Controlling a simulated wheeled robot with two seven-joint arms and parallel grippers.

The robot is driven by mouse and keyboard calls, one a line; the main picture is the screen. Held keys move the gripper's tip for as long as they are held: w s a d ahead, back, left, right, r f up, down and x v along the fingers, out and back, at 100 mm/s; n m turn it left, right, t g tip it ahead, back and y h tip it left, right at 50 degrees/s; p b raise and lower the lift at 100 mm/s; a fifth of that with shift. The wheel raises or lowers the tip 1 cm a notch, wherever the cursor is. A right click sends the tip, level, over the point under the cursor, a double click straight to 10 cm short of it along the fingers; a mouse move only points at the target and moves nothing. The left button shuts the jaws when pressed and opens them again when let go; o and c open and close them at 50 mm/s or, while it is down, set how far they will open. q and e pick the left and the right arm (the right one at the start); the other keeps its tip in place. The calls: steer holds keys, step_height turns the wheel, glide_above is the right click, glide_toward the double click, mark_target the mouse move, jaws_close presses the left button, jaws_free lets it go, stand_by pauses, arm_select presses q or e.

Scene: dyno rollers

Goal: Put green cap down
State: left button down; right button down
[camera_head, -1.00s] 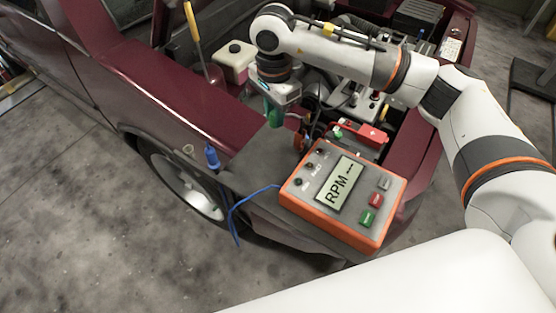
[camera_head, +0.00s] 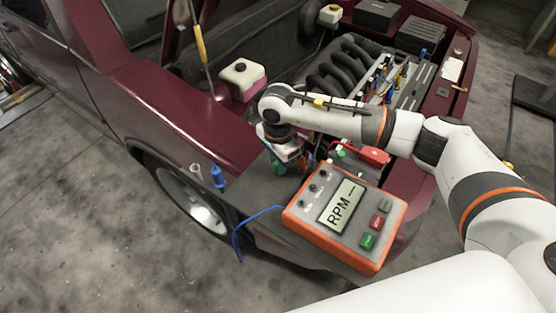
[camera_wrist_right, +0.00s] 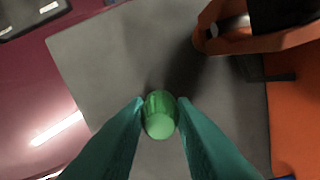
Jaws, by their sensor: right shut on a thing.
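The green cap (camera_wrist_right: 159,115) is between the two fingers of my right gripper (camera_wrist_right: 160,108) in the right wrist view. The fingers touch it on both sides, and it is over a grey flat surface (camera_wrist_right: 100,62). In the head view my right gripper (camera_head: 280,162) is low over the grey shelf (camera_head: 245,178) at the car's front corner, just behind the RPM meter. There the cap is mostly hidden by the fingers. I cannot tell whether the cap touches the surface. My left gripper is not in view.
The orange RPM meter (camera_head: 312,228) sits close in front of my right gripper. A blue probe (camera_head: 217,177) with a blue cable stands at the shelf's left. A red clamp (camera_head: 374,156) is to the right. The engine bay (camera_head: 340,70) lies behind.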

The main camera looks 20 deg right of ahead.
steer(key=shift+f, duration=0.15)
steer(key=c, duration=1.2)
jaws_free()
steer(key=shift+r, duration=0.35)
step_height(320, 180, up, 12)
steer(key=b, duration=0.3)
